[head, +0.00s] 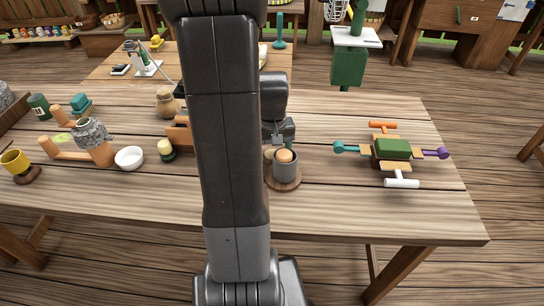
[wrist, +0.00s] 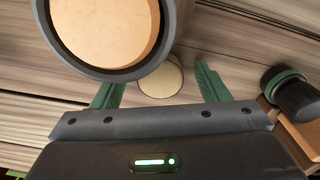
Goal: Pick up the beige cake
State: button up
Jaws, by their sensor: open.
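A pale beige disc, which looks like the beige cake (wrist: 161,79), shows in the wrist view between my green fingertips, partly covered by a grey pot. My gripper (wrist: 159,76) is open, with a finger to either side of the disc and no visible contact. The grey pot (head: 286,167) stands on a round wooden board (head: 284,184) in the head view, with a tan-orange round top inside. The pot's wide rim and tan filling (wrist: 105,25) fill the upper left of the wrist view. In the head view, my arm partly hides the disc's area.
A dark cylinder with a green collar (wrist: 289,88) is at the wrist view's right. In the head view, a cream-topped green item (head: 166,149) and white bowl (head: 129,158) stand left. A multi-handled green block (head: 393,149) lies right, with bare tabletop before it.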

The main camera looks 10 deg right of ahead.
jog(key=c, duration=1.1)
